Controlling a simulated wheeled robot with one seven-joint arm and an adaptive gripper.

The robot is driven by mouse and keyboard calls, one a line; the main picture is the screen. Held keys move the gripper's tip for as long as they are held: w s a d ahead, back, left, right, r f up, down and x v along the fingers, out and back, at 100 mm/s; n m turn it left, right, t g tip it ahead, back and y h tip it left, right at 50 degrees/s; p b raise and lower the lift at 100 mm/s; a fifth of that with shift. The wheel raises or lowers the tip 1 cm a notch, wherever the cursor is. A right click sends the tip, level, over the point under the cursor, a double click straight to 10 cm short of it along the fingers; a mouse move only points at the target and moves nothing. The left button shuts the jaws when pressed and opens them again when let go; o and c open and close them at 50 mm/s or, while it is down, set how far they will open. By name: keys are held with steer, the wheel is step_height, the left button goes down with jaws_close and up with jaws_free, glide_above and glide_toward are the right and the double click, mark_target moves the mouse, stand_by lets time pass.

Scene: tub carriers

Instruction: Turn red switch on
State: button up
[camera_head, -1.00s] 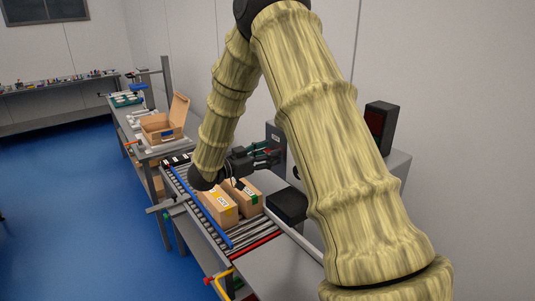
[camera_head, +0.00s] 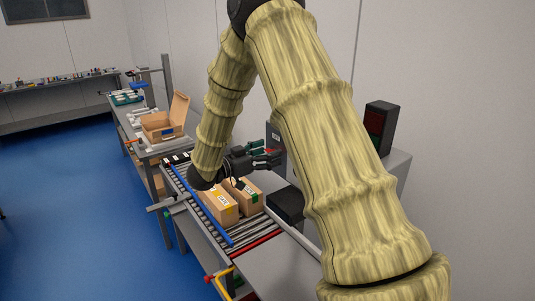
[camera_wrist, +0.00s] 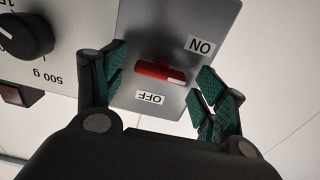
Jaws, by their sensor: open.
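The red switch (camera_wrist: 160,72) sits on a grey metal plate (camera_wrist: 180,30) in the wrist view, with an ON label (camera_wrist: 201,45) at its upper right and an OFF label (camera_wrist: 150,98) below it. Both labels appear upside down. The red lever lies nearly level in the picture, its right end tilted slightly down. My gripper (camera_wrist: 160,85) is open, with green-padded fingers on either side of the lever and no visible contact.
A black knob (camera_wrist: 27,36) and a dark red button (camera_wrist: 17,95) are left of the plate. Below my gripper, cardboard boxes (camera_head: 218,207) stand on the roller conveyor (camera_head: 250,232). A black display (camera_head: 381,128) stands to the right.

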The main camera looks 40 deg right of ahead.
steer(key=w+a, duration=0.1)
steer(key=a, duration=1)
steer(key=shift+w+a, duration=0.15)
steer(key=shift+a, duration=0.15)
